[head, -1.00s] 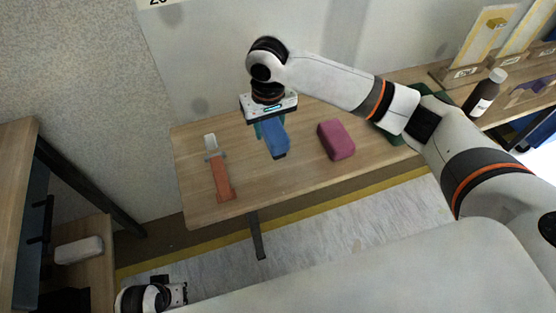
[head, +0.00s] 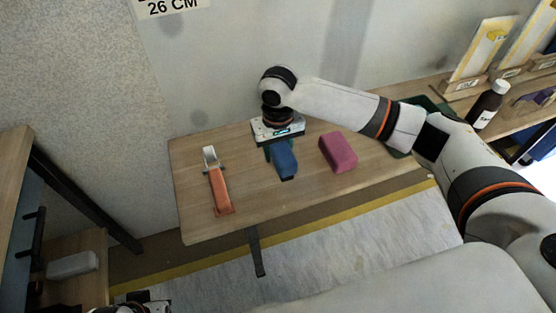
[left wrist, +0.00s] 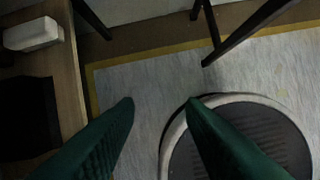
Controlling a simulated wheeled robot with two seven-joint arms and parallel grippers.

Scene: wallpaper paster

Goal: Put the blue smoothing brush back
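The blue smoothing brush (head: 284,164) is a blue block over the wooden table in the head view. My right gripper (head: 275,150), coming in from the right, is shut on it from above. A green finger shows beside the block, and the far finger is mostly hidden. I cannot tell whether the brush touches the tabletop. My left gripper (left wrist: 160,102) is open and empty over the floor in the left wrist view. Only a bit of it shows at the bottom left of the head view.
The wooden table (head: 245,205) also carries an orange-handled tool (head: 219,190) on the left and a pink block (head: 338,152) right of the brush. A dark bottle (head: 486,106) stands farther right. A shelf with a white block (head: 73,265) is at lower left.

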